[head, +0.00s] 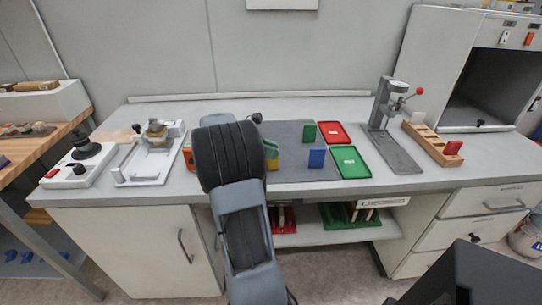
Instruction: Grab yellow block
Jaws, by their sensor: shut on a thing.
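A yellow block (273,164) shows only in part at the right edge of my arm, on the bench, with a green piece just above it in the picture. My arm reaches over the middle of the bench and covers the area to the left of the yellow block. My gripper is hidden behind the arm, so I cannot see its fingers or whether they touch the block.
A blue block (317,157) and a green block (309,133) stand on the grey mat (288,131). A red tray (333,132) and a green tray (350,162) lie right of them. A lever press (385,105) and a wooden rack (428,143) stand farther right.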

